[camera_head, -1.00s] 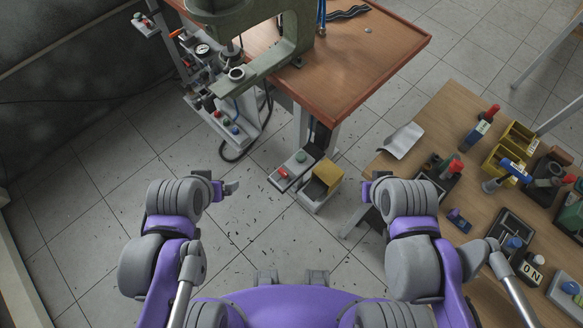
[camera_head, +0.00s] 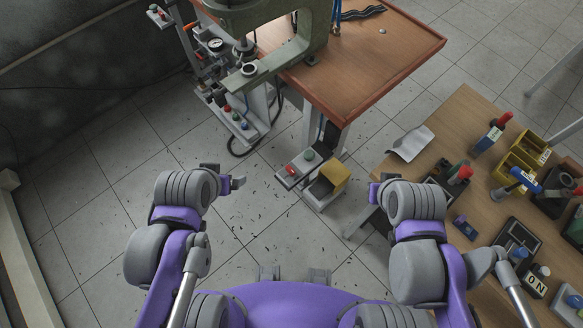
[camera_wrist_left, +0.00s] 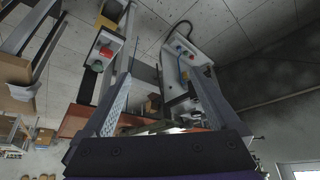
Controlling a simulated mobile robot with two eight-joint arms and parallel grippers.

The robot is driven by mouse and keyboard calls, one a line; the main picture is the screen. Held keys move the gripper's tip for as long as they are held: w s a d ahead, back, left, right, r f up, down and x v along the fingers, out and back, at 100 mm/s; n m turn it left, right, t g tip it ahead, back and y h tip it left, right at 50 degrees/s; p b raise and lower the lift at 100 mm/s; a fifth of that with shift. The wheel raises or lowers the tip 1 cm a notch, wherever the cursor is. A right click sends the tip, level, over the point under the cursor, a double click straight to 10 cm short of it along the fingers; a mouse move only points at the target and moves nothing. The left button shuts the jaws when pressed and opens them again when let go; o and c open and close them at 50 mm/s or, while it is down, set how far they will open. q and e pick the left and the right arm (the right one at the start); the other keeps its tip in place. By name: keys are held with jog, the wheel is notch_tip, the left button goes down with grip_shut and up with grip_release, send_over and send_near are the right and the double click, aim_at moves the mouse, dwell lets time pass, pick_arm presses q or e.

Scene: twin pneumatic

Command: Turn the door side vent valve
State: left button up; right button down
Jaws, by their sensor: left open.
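The green press (camera_head: 300,35) stands at the top on a brown-topped bench. A grey pneumatic panel (camera_head: 238,122) with red, green and blue knobs is on its left, under a round gauge (camera_head: 215,44). A small red-topped part (camera_head: 163,13) sits on an arm at upper left. I cannot tell which part is the door side vent valve. My left gripper (camera_head: 232,183) is open and empty over the floor, apart from the panel. In the left wrist view its fingers (camera_wrist_left: 158,65) are spread, with the panel (camera_wrist_left: 182,60) beyond. My right gripper (camera_head: 376,190) is left of the wooden table; its jaws are unclear.
A control box (camera_head: 299,166) with red and green buttons and a yellow block (camera_head: 335,175) stands low below the press bench (camera_head: 375,75). The wooden table (camera_head: 445,135) at right holds several red- and blue-handled devices and yellow bins (camera_head: 520,155). Tiled floor between is open, with dark scraps.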

pick_arm(q)
jog(key=shift+w+d, duration=0.1)
jog(key=shift+d, duration=0.05)
jog(key=c, duration=0.4)
jog(key=w+d+n+g+b, duration=0.1)
jog(key=w+d+b, duration=0.1)
jog(key=w+d+f+n+g+b, duration=0.1)
jog(key=d+n+b, duration=0.1)
jog(key=w+d+f+n+g+b, duration=0.1)
jog(key=w+d+b, duration=0.1)
jog(key=shift+w+d+f, duration=0.15)
jog(key=shift+w+f, duration=0.05)
jog(key=shift+w, duration=0.1)
jog(key=c, duration=0.3)
jog(key=n+g+b, duration=0.3)
jog(key=n+b, duration=0.1)
jog(key=n, duration=0.1)
send_near(291, 169)
notch_tip(291, 169, down, 9)
jog(key=shift+s+r+b, duration=0.15)
jog(key=shift+b, duration=0.75)
pick_arm(e)
jog(key=s+f, duration=0.3)
jog(key=f, duration=1)
jog(key=shift+f+g, duration=0.35)
jog(key=shift+g, duration=0.05)
pick_arm(q)
grip_shut()
